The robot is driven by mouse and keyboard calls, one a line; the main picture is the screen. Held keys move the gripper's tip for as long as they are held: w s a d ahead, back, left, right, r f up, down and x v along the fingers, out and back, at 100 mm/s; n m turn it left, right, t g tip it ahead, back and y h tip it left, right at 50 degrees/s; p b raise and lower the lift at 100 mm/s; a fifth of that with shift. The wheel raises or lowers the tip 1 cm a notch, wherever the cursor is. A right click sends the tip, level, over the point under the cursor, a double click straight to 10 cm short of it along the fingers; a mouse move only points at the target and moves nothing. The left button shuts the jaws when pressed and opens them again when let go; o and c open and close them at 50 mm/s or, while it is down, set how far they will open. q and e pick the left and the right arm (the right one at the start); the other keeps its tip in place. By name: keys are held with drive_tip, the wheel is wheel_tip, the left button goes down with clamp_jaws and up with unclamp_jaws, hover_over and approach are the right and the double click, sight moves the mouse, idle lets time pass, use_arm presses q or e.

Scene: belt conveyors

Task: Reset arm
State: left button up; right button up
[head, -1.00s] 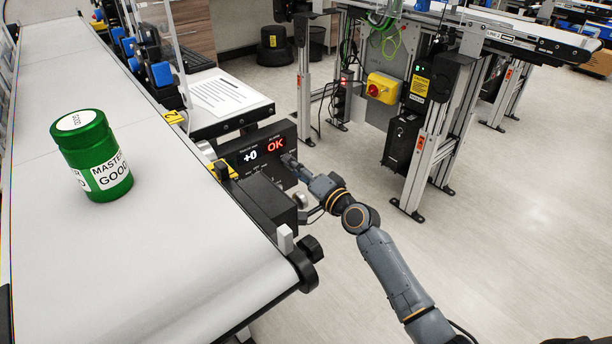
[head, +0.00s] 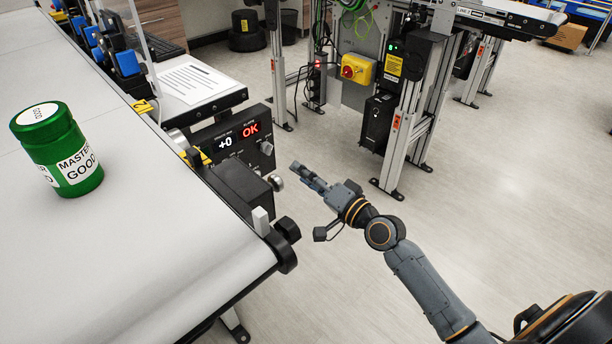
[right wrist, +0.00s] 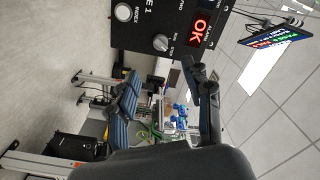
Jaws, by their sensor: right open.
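My right gripper (head: 309,177) is out over the floor to the right of the conveyor's end, apart from the control box and holding nothing. In the right wrist view its fingers (right wrist: 165,100) are spread apart with nothing between them. The control box (head: 240,140) shows "+0" and a red "OK" in the head view. In the right wrist view the box's panel (right wrist: 180,22) has a white round button and a knob. My left gripper is in neither view.
A green jar (head: 60,150) labelled "MASTER GOOD" stands upright on the conveyor belt (head: 130,240). The black roller end (head: 286,232) is close to my right arm. A metal frame with a yellow switch box (head: 357,69) stands behind. The floor (head: 480,180) at right is clear.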

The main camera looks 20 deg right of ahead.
drive_tip(key=s+a+f+n+g+h, duration=0.1)
drive_tip(key=s+f+n+g, duration=0.25)
drive_tip(key=s+f, duration=0.6)
drive_tip(key=s+a+f+n+g+h, duration=0.2)
drive_tip(key=s+f+g, duration=0.2)
drive_tip(key=f, duration=1)
drive_tip(key=s+a+f+n+g+h, duration=0.15)
drive_tip(key=s+f+g, duration=0.25)
drive_tip(key=s+f, duration=0.5)
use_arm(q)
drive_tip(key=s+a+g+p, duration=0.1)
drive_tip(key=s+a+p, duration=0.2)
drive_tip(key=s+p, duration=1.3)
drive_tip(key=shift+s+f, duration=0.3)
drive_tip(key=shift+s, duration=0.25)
use_arm(e)
drive_tip(key=s+d+f+n+g, duration=0.1)
drive_tip(key=s+f, duration=0.2)
drive_tip(key=s, duration=0.6)
drive_tip(key=s+d+f+n+g+h, duration=0.1)
drive_tip(key=s+f+g, duration=0.1)
drive_tip(key=s, duration=0.7)
drive_tip(key=s+d+f+n+g, duration=0.1)
drive_tip(key=s+d+f, duration=0.1)
drive_tip(key=s+f, duration=0.3)
drive_tip(key=s, duration=0.3)
drive_tip(key=shift+s+n+h, duration=0.3)
drive_tip(key=shift+s+h, duration=0.05)
drive_tip(key=shift+s, duration=0.05)
